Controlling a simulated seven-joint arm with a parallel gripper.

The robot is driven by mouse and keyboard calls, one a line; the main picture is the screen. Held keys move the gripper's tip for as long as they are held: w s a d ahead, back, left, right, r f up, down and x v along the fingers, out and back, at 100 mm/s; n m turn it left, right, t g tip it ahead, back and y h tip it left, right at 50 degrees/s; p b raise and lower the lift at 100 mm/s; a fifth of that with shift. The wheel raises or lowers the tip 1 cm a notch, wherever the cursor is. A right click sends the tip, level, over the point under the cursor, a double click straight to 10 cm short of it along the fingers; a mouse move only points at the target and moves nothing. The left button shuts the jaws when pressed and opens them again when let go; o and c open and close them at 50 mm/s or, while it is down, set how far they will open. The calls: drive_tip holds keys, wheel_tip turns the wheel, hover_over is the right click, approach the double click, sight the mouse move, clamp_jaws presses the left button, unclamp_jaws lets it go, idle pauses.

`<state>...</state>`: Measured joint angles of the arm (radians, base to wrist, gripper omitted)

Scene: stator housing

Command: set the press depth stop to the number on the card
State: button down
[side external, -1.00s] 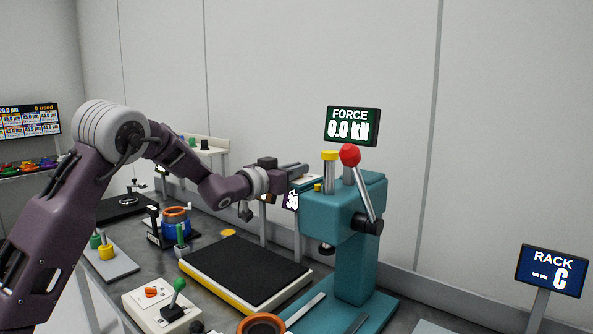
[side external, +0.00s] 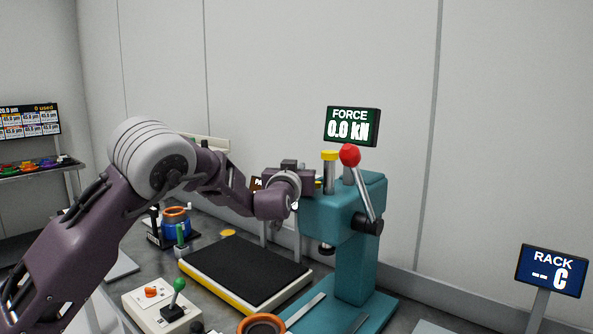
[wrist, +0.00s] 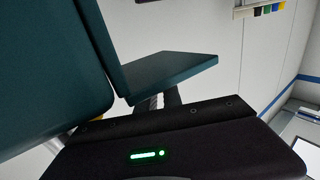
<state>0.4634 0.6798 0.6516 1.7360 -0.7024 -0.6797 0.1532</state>
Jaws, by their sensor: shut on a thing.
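The teal press (side external: 345,225) stands at the right of the bench, and its teal housing (wrist: 60,70) fills the left of the wrist view. My gripper (side external: 314,182) is at the left side of the press head, shut on the small yellow depth stop knob (side external: 318,188), which is mostly covered. In the wrist view only a sliver of yellow shows beside the dark gripper body; the fingertips are hidden. The press's small number display is hidden.
The press's red-knobbed lever (side external: 350,156) and yellow-topped post (side external: 329,156) rise close to my gripper. The force display (side external: 352,126) reads 0.0 kN. A black mat (side external: 245,268), a green-knobbed joystick box (side external: 165,306) and an orange ring (side external: 262,325) lie in front.

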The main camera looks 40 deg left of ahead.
drive_tip(key=shift+f+n+g+y, duration=0.1)
drive_tip(key=shift+n+g+y, duration=0.4)
drive_tip(key=shift+y, duration=0.3)
drive_tip(key=c, duration=1.5)
unclamp_jaws()
drive_tip(key=v, duration=0.7)
